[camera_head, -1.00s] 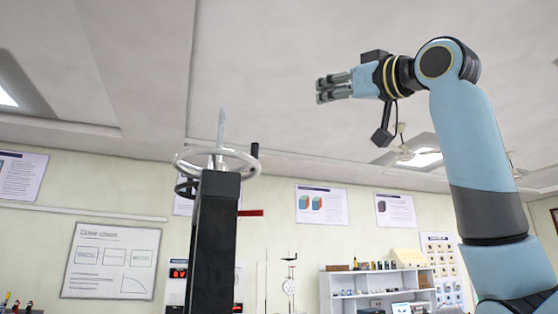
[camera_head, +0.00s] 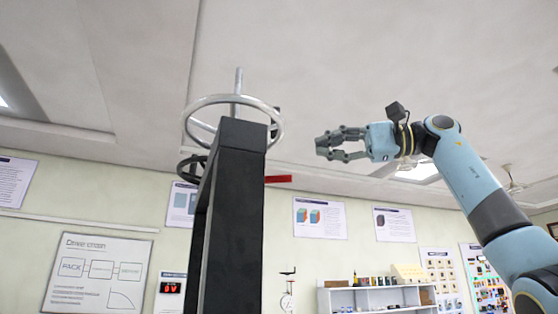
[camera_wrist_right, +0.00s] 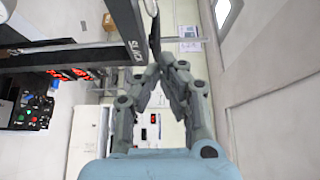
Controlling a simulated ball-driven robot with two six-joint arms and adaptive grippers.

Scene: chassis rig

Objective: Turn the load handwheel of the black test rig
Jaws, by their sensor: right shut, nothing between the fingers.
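The black test rig (camera_head: 236,220) stands left of centre in the head view. A silver handwheel (camera_head: 276,128) lies flat around its top, with a silver screw rod (camera_head: 238,84) rising through the middle and a dark grip at the right of the rim. In the right wrist view my gripper (camera_wrist_right: 160,66) points towards the rig's dark frame (camera_wrist_right: 85,58).
A red bar (camera_head: 278,179) sticks out to the right of the column. A white shelf (camera_head: 375,298) with small items stands far back by the wall. Between my right gripper and the rig nothing shows but ceiling and wall.

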